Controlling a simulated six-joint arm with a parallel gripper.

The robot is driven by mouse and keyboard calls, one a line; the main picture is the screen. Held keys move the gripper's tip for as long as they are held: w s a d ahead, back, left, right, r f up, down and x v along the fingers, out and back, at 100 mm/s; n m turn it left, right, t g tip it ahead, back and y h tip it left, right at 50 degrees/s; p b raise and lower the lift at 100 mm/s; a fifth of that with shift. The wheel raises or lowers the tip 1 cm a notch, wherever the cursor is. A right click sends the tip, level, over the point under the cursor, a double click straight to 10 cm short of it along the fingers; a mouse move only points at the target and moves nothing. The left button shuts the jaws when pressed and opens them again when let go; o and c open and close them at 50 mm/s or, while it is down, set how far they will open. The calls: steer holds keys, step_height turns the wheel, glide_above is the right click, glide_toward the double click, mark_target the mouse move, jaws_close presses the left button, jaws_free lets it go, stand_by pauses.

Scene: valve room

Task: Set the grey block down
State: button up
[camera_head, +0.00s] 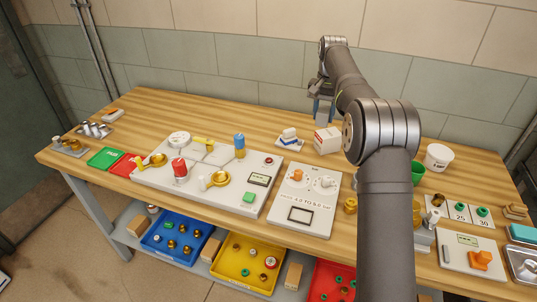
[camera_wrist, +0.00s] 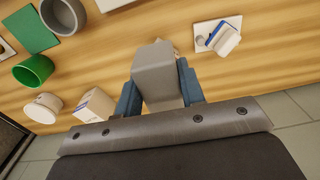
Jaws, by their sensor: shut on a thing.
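The grey block (camera_wrist: 154,72) is between the blue fingers of my gripper (camera_wrist: 158,88) in the wrist view. The fingers are shut on its two sides. Wooden table top shows around the block, but I cannot tell from this view how high it is above the wood. In the head view my gripper (camera_head: 322,108) is over the back part of the wooden table (camera_head: 270,118), above the white box. The block is hard to make out there, and my arm hides part of that area.
A white box (camera_head: 327,141) and a small white plate with a blue-and-white piece (camera_head: 289,136) stand near my gripper. A green cup (camera_head: 417,172) and a white tub (camera_head: 438,157) stand to the right. Valve panels (camera_head: 304,198) fill the table's front. Bare wood lies at the back.

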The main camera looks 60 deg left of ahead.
steer(key=s+a, duration=0.2)
steer(key=s, duration=0.1)
glide_toward(310, 157)
steer(key=shift+s+f, duration=0.1)
steer(key=shift+s, duration=0.05)
steer(key=shift+f, duration=2.9)
steer(key=shift+f, duration=0.1)
steer(key=o, duration=1)
step_height(310, 157, up, 12)
steer(key=shift+f, duration=0.2)
steer(key=shift+c, duration=0.2)
steer(key=shift+r, duration=0.35)
steer(key=c, duration=0.3)
